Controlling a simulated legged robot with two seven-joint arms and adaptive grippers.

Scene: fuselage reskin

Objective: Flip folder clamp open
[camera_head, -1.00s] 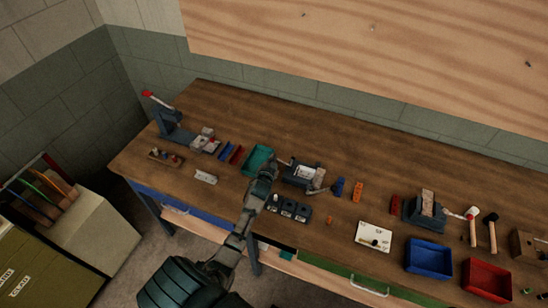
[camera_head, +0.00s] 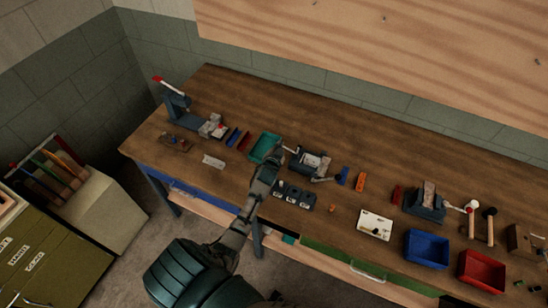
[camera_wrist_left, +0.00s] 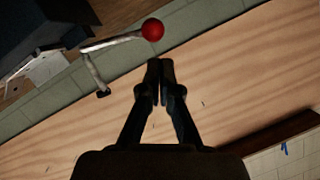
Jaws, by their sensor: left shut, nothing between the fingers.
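The grey bench device that looks like the folder (camera_head: 312,163) stands mid-bench in the head view. A pale lever (camera_head: 290,149) sticks out on its left side. My left gripper (camera_head: 278,154) is beside that lever, above the teal tray's right edge. In the left wrist view a bent metal lever (camera_wrist_left: 110,43) ends in a red ball (camera_wrist_left: 152,30). The fingers of my left gripper (camera_wrist_left: 160,66) are shut and empty, just below and right of the ball in the picture. Contact with the lever cannot be told. My right gripper is not in view.
A teal tray (camera_head: 262,147) lies left of the folder, and dark blocks (camera_head: 294,196) in front of it. A press with a red-tipped lever (camera_head: 176,100) stands far left. Blue (camera_head: 427,250) and red (camera_head: 482,271) bins are at right. The bench behind the folder is clear.

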